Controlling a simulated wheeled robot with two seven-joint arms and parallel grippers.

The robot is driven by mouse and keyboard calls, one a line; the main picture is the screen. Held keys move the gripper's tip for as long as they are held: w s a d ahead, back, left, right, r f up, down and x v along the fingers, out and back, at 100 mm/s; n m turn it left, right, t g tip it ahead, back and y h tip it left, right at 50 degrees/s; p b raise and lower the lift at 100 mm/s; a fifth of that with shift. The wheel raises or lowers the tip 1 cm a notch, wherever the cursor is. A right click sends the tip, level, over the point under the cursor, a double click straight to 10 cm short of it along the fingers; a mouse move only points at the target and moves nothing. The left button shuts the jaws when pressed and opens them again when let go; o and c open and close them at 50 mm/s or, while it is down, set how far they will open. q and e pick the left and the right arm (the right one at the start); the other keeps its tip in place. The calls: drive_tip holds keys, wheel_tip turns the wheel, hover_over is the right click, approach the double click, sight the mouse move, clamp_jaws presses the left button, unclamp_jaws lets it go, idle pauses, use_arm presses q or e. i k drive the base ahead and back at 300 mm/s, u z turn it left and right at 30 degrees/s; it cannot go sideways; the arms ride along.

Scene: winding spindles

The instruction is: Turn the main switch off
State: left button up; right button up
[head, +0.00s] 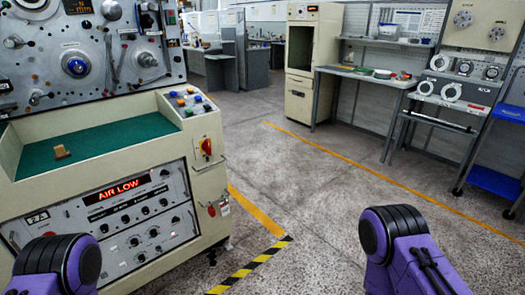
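The main switch (207,146) appears to be the red rotary handle on a yellow backing, on the right end face of the beige machine cabinet (206,185). Its handle looks roughly upright, but it is too small to read its marked position. Purple and black parts of my two arms show at the bottom left and the right of centre, both apart from the switch. Neither gripper's fingers show in the head view, so their state is hidden.
A sloped panel of coloured buttons (190,101) sits above the switch. A red "AIR LOW" display (120,188) is lit on the front control panel. A small tan block (61,152) lies on the green work surface (105,145). The floor (290,190) right of the cabinet is clear.

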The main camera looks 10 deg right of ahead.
sight(206, 146)
drive_tip(key=z, duration=0.45)
drive_tip(key=i, duration=0.6)
drive_tip(key=z, duration=0.3)
